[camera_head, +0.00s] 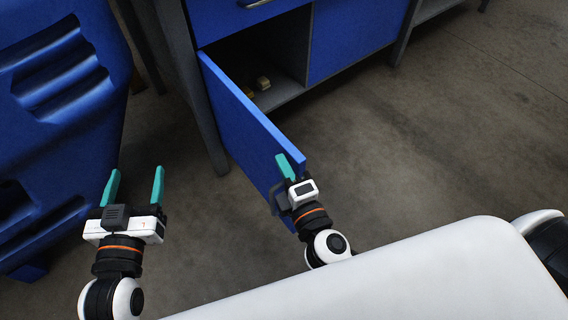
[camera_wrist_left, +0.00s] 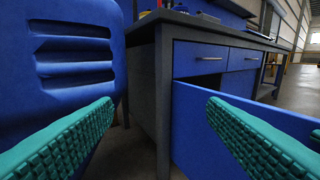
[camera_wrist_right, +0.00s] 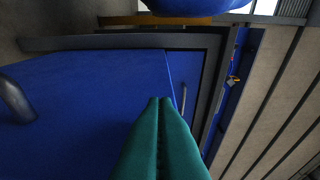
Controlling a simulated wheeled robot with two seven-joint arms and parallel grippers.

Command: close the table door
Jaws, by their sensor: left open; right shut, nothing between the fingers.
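The blue table door (camera_head: 246,120) stands wide open, swung out from the cabinet of the table (camera_head: 352,36) toward me. In the right wrist view the door (camera_wrist_right: 85,110) fills the left side, with its handle (camera_wrist_right: 17,98) at the left edge. My right gripper (camera_head: 287,167) is shut and empty, at the free end of the door; I cannot tell whether it touches it. Its teal fingers (camera_wrist_right: 160,135) are pressed together. My left gripper (camera_head: 135,186) is open and empty, left of the door. The left wrist view shows the door (camera_wrist_left: 240,125) beyond its fingers.
A large blue ribbed object (camera_head: 60,100) stands at the left, close to my left gripper. Small yellowish items (camera_head: 262,83) lie inside the open compartment. A grey table leg (camera_head: 190,90) stands beside the hinge side. The floor (camera_head: 450,130) at the right is clear.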

